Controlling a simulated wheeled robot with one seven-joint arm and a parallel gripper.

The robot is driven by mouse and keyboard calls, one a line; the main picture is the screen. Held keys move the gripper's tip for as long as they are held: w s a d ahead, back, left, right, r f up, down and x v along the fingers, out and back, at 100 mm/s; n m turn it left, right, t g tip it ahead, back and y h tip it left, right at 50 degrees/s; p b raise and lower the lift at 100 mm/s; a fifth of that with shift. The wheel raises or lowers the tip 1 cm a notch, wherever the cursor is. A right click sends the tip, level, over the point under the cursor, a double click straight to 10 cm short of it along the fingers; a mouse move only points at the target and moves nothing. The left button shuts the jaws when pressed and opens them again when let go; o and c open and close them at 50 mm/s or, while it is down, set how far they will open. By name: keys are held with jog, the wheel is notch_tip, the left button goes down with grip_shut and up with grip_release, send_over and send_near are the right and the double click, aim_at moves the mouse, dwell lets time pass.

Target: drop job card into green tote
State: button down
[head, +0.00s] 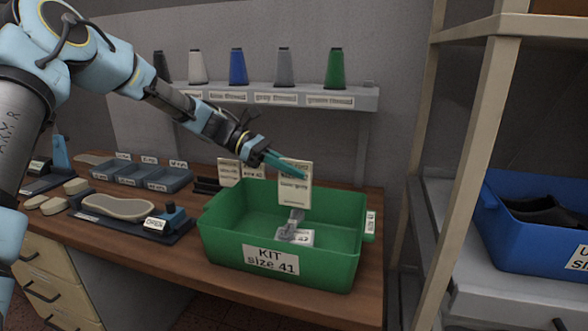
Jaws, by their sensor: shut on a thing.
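My gripper (285,165) is shut on the top of the job card (295,188), a white card with printed lines. The card hangs upright over the green tote (335,275). Its lower edge appears to be at or below the tote's rim height; the exact depth is hard to tell. The green tote stands on the wooden workbench with a label reading "KIT size 41". Inside it lie a grey metal-looking piece (292,222) and a white labelled item (298,237).
A shelf (365,98) with several thread cones is on the wall behind. Left of the tote are a fixture labelled "OPEN" (154,223) and blue-grey compartment trays (165,184). A rack upright (465,170) and a blue tote (540,252) stand to the right.

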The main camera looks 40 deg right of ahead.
jog(key=c, duration=0.9)
grip_release()
jog(key=b+v, duration=0.2)
jog(key=v, duration=0.9)
jog(key=shift+b, duration=0.3)
jog(key=shift+s+d, duration=0.1)
